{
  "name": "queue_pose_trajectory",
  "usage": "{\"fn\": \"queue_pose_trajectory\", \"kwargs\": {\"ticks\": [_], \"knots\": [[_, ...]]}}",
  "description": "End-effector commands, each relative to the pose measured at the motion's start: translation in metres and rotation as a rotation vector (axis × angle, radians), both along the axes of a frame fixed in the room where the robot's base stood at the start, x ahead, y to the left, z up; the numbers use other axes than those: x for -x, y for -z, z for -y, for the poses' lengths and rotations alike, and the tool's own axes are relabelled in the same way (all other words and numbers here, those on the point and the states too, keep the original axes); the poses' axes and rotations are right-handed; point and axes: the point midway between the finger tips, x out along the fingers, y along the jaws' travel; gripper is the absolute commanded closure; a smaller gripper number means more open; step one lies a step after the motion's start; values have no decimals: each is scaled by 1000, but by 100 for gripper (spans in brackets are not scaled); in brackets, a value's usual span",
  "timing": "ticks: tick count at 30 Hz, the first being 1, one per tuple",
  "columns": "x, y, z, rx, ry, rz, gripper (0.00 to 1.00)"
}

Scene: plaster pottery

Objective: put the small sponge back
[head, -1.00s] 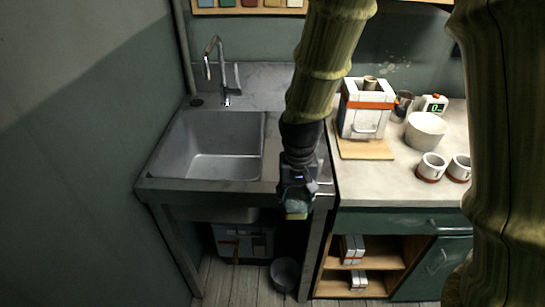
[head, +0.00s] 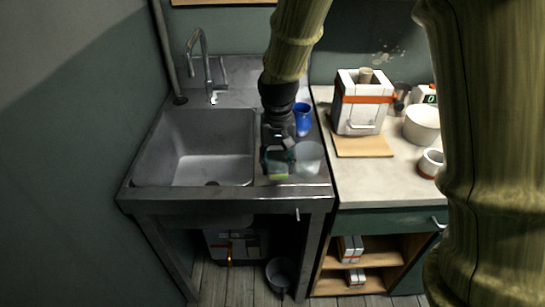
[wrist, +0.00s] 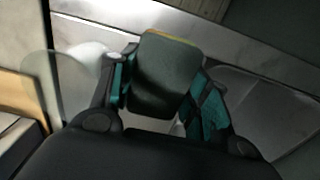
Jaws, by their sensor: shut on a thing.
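The small sponge (wrist: 164,75) is dark green with a yellow edge. In the wrist view it sits between the two teal-padded fingers of my gripper (wrist: 168,92), which is shut on it. In the head view the sponge (head: 278,172) shows at the tip of my gripper (head: 277,163), over the sink unit's steel top between the basin (head: 205,150) and a translucent cup (head: 308,158). I cannot tell whether the sponge touches the steel top.
A blue cup (head: 303,120) stands behind the translucent cup. The tap (head: 205,65) rises behind the basin. A white box-like machine (head: 361,105) and a white bowl (head: 422,126) stand on the right counter.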

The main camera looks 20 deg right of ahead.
Motion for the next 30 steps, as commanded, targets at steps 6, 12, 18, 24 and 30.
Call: {"fn": "queue_pose_trajectory", "kwargs": {"ticks": [6,12,18,24,30], "knots": [[-40,3,2,0,-1,0,83],[-54,5,3,0,-1,-1,83],[-54,18,4,0,-1,-4,83],[-54,37,4,0,-1,-2,83],[-54,40,4,0,-1,0,83]]}}
